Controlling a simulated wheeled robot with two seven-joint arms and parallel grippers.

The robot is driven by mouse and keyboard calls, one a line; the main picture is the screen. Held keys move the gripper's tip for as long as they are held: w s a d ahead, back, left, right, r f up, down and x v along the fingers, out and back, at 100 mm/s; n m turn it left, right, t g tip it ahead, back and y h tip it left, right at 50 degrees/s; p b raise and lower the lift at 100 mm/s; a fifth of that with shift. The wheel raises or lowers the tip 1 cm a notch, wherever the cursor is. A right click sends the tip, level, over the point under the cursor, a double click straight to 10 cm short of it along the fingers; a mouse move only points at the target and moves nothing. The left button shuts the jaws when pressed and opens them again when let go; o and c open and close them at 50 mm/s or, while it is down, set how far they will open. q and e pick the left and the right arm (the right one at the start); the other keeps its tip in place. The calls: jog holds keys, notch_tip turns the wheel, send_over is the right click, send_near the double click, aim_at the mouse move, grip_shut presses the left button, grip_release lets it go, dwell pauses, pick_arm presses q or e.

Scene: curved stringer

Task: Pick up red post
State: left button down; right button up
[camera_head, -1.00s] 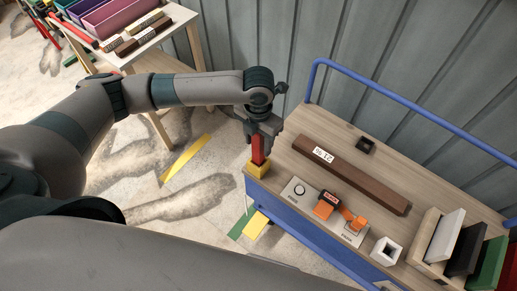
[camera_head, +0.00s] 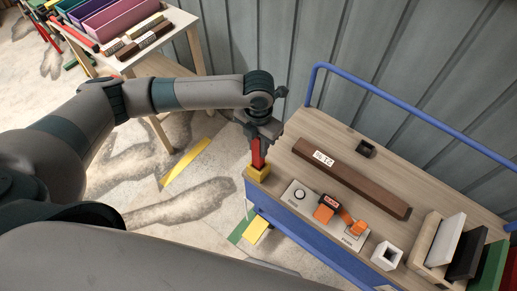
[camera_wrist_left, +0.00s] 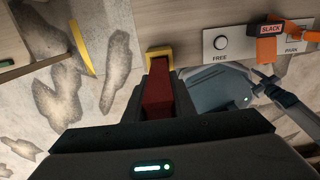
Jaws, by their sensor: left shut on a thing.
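The red post (camera_head: 258,152) stands upright at the near left corner of the cart top, its lower end at a yellow square holder (camera_head: 258,173). My left gripper (camera_head: 259,141) is above the holder and shut on the upper part of the post. In the left wrist view the red post (camera_wrist_left: 158,92) sits between the dark fingers of the left gripper (camera_wrist_left: 158,98), with the yellow holder (camera_wrist_left: 159,52) just beyond it. Whether the post's bottom is still inside the holder is hard to tell. My right gripper is not in view.
The cart top holds a brown beam (camera_head: 355,180), a panel with an orange lever (camera_head: 325,212), a white square socket (camera_head: 386,253), a black socket (camera_head: 366,149) and a rack of coloured boards (camera_head: 455,245). A blue rail (camera_head: 400,98) runs along the back.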

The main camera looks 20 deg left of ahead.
pick_arm(q)
jog(key=shift+r, duration=0.55)
notch_tip(320, 180, up, 9)
jog(key=shift+f+b, duration=0.15)
jog(key=shift+b, duration=0.75)
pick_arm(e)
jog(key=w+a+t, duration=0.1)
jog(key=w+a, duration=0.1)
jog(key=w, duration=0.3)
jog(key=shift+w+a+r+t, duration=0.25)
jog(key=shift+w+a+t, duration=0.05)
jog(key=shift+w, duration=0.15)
